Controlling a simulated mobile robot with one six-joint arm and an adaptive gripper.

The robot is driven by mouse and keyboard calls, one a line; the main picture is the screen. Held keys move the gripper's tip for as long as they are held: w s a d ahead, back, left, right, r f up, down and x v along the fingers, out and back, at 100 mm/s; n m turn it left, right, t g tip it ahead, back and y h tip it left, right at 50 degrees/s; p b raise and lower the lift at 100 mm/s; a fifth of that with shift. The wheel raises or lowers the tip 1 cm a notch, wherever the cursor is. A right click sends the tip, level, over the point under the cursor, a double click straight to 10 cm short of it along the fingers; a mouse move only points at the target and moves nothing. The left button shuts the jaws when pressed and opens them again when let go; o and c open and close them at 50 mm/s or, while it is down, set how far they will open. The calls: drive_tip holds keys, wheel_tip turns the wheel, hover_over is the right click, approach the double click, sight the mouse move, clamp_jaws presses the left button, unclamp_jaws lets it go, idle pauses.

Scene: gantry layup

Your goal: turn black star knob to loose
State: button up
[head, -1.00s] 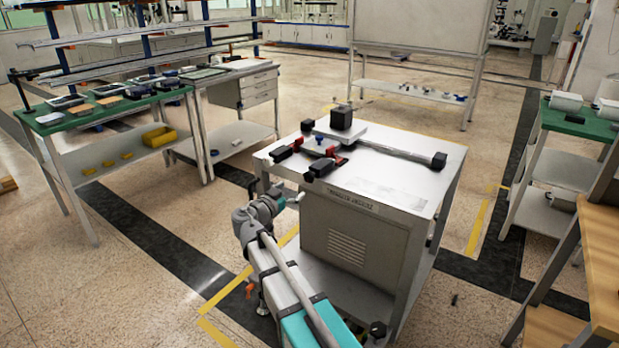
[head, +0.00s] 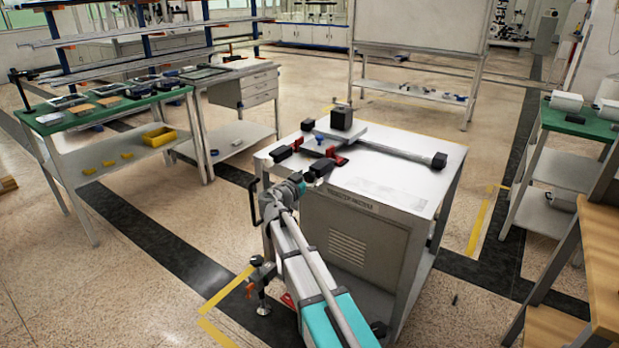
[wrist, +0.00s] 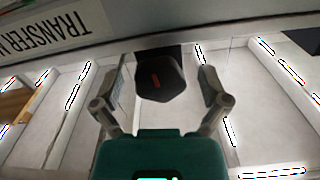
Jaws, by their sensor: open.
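In the wrist view, a black faceted knob (wrist: 160,84) with a short red mark on its face sits between the two fingers of my gripper (wrist: 164,92). The fingers are spread, with a gap on each side of the knob. In the head view, my gripper (head: 299,182) is at the front left edge of the white-topped transfer cart (head: 385,185), close beside a black block with red parts (head: 320,168).
The cart top carries a square black block (head: 341,117) on a pale plate and a long bar ending in a black piece (head: 439,160). A green-topped bench (head: 110,112) stands left, another (head: 575,122) right. Floor around the cart is mostly clear.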

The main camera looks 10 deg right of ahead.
drive_tip(key=c, duration=1.2)
drive_tip(key=shift+o, duration=0.2)
